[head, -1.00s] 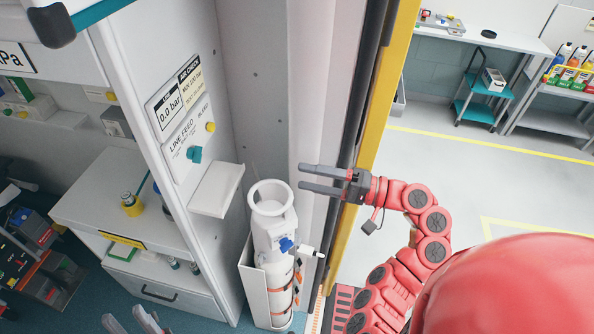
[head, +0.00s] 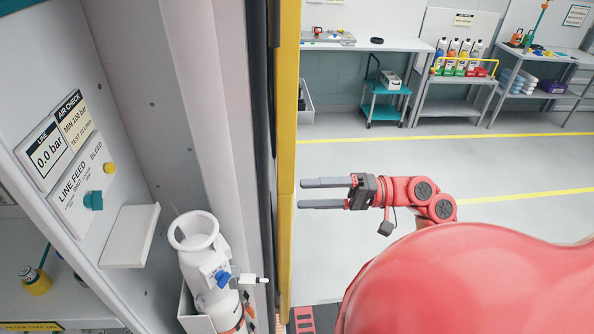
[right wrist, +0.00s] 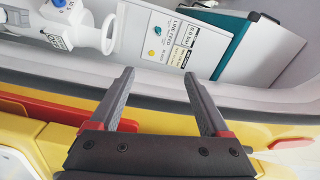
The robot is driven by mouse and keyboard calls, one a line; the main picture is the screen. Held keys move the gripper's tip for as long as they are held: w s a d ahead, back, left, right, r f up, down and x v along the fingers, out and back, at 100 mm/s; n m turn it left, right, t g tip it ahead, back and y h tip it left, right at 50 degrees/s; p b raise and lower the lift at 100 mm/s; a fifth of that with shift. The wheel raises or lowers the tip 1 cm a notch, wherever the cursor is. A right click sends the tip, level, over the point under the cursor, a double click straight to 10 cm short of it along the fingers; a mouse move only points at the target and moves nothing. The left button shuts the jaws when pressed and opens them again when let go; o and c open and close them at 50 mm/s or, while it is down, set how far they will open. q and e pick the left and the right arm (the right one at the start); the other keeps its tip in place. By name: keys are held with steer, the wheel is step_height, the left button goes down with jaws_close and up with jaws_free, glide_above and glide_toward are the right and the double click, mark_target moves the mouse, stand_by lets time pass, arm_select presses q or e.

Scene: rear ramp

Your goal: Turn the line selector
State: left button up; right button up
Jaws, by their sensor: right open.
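The line selector is a teal knob (head: 93,200) on the white LINE FEED panel (head: 72,190), at the left in the head view. A yellow knob (head: 109,168) marked BLEED sits above and right of it. The panel's display reads 0.0 bar. My right gripper (head: 302,194) is open and empty, well to the right of the panel, in front of the yellow door edge. In the right wrist view the open fingers (right wrist: 160,95) point toward the panel, where the teal knob (right wrist: 151,54) shows small beyond them. My left gripper is out of view.
A small white shelf (head: 130,236) juts out below the panel. A white cylinder (head: 205,270) with a ring-shaped top and blue valve stands beside it. The yellow door edge (head: 288,130) lies between the gripper and the panel. Open floor is at the right.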

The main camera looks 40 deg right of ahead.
steer(key=shift+s+d+f, duration=0.15)
steer(key=shift+s+d, duration=0.05)
steer(key=shift+s, duration=0.25)
steer(key=shift+c, duration=0.3)
